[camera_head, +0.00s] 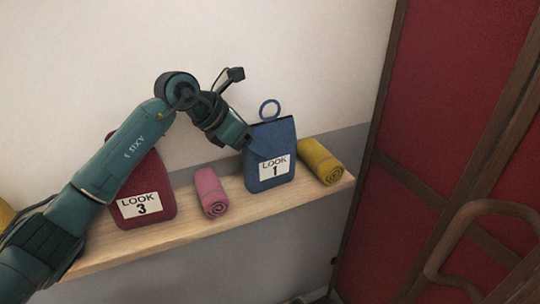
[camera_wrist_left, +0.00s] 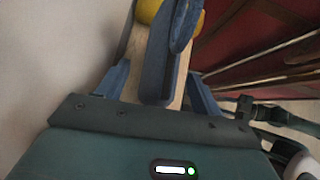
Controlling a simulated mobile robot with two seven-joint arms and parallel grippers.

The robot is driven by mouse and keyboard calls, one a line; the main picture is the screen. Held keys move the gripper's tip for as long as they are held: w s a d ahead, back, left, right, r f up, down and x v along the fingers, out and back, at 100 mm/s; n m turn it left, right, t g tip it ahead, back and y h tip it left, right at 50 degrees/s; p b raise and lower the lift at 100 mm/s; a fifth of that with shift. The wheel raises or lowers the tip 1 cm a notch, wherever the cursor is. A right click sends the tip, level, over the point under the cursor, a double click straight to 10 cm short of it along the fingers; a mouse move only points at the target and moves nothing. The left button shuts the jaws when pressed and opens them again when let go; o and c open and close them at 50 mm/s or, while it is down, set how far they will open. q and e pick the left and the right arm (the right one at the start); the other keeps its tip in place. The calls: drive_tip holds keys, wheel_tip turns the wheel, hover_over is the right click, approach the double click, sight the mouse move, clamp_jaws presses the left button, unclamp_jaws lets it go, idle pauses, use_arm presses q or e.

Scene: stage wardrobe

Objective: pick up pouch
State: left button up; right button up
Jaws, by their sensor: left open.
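A blue pouch (camera_head: 270,150) with a ring at its top and a white "LOOK 1" label stands upright on the wooden shelf. A dark red pouch (camera_head: 145,180) labelled "LOOK 3" stands further left, partly hidden behind my left arm. My left gripper (camera_head: 252,146) is at the upper left side of the blue pouch. In the left wrist view my left gripper (camera_wrist_left: 160,86) is open, and the blue pouch (camera_wrist_left: 157,70) shows edge-on between its two fingers, with a gap on each side. My right gripper is not in view.
A pink roll (camera_head: 211,192) lies between the two pouches on the shelf (camera_head: 240,205). A yellow roll (camera_head: 322,162) lies close to the right of the blue pouch. A pale wall stands behind. A red panel with a brown frame (camera_head: 450,100) stands right of the shelf.

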use_arm(q)
drive_tip(key=shift+r, duration=0.1)
drive_tip(key=c, duration=1.4)
drive_tip(key=shift+c, duration=0.2)
